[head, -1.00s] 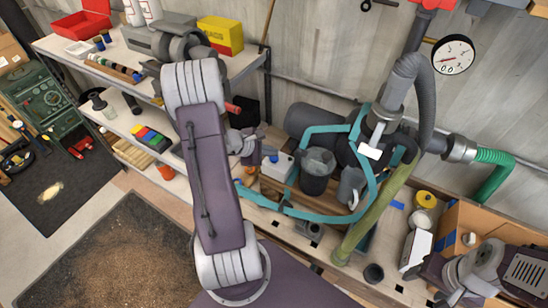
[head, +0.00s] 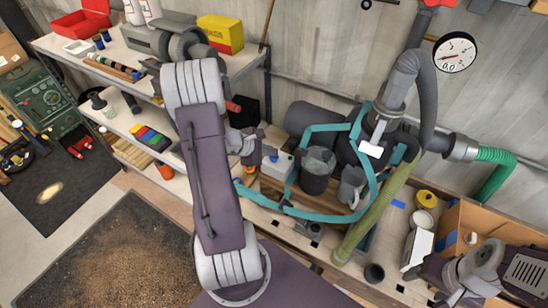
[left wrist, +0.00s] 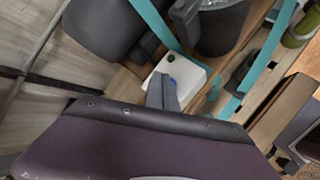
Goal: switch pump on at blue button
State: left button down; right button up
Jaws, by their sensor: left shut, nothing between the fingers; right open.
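A white switch box (head: 280,167) stands on the wooden bench, beside the pump's dark grey bucket-like housing (head: 317,170). In the left wrist view the white box (left wrist: 190,76) has a blue button (left wrist: 171,57) on its top, with green beside it. My left gripper (head: 267,151) is shut and empty, with its tip at the box's left side. In the left wrist view its closed fingers (left wrist: 162,92) overlap the box's near edge, close to the button. I cannot tell whether they touch.
Teal piping (head: 318,212) frames the pump. A thick olive hose (head: 375,215) runs down to its right. A round gauge (head: 454,53) hangs on the wall.

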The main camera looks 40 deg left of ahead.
aim_at(272, 158)
pick_arm(q)
jog(key=shift+f, duration=0.35)
dwell(0.3)
jog(key=shift+r, duration=0.55)
notch_tip(272, 158, up, 6)
jog(key=p, duration=0.4)
jog(key=shift+r, duration=0.1)
dwell(0.3)
